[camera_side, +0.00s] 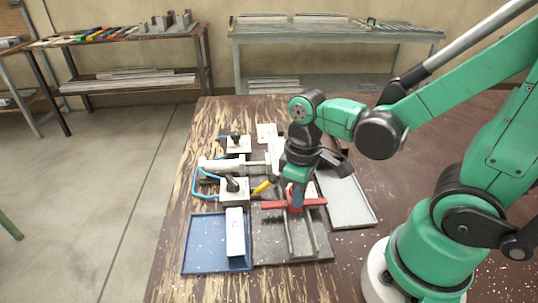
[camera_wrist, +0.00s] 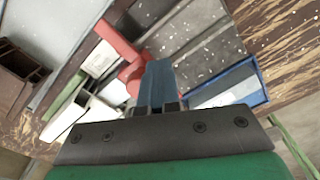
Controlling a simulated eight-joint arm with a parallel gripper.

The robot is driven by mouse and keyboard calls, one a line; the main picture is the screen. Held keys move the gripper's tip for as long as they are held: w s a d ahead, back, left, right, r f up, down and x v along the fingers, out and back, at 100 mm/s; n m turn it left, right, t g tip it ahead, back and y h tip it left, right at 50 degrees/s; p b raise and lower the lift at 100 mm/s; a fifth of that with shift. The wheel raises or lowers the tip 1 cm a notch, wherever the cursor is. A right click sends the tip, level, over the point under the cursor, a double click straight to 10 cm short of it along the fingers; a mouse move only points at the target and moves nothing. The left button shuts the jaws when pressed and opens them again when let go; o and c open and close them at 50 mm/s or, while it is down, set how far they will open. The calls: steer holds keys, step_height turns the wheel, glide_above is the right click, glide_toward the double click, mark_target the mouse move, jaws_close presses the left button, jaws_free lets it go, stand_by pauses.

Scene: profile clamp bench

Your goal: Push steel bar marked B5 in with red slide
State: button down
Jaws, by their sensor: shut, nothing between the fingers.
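The red slide (camera_side: 312,202) is a crossbar over two rails on a grey base plate. In the wrist view its red body (camera_wrist: 118,42) lies just left of my fingers. My gripper (camera_side: 295,207) points down at the slide's middle, shut and empty; its blue-grey fingers also show in the wrist view (camera_wrist: 158,85). I cannot tell whether they touch the slide. A pale square-ended profile (camera_wrist: 80,113) lies beyond the slide, partly hidden by my gripper. Another pale bar (camera_side: 235,233) lies in the blue tray (camera_side: 203,243). No B5 mark is readable on either.
A yellow handle (camera_side: 264,186) and a box with a black lever (camera_side: 233,188) stand left of the slide. A white cylinder (camera_side: 220,164) with blue hoses lies behind them. A grey tray (camera_side: 347,203) is at the right. A brown profile (camera_wrist: 18,62) lies near it.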

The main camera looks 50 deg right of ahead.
steer(key=shift+w+d, duration=0.95)
steer(key=shift+d, duration=0.05)
steer(key=shift+w+d, duration=0.5)
steer(key=shift+w, duration=0.05)
stand_by(1.2)
steer(key=shift+r, duration=0.1)
steer(key=shift+s+a+r, duration=0.15)
steer(key=shift+r, duration=1)
steer(key=shift+s+a+r, duration=0.15)
steer(key=shift+s+r, duration=0.05)
steer(key=shift+r, duration=0.9)
steer(key=shift+s+a+r, duration=0.15)
steer(key=shift+r, duration=1)
steer(key=m+t, duration=0.1)
steer(key=t, duration=0.1)
steer(key=w+a+m+t, duration=0.1)
steer(key=t, duration=0.1)
steer(key=w+r+m+t, duration=0.1)
steer(key=t, duration=0.2)
steer(key=shift+w+a+r, duration=0.1)
steer(key=shift+w+a, duration=0.15)
steer(key=shift+a, duration=0.1)
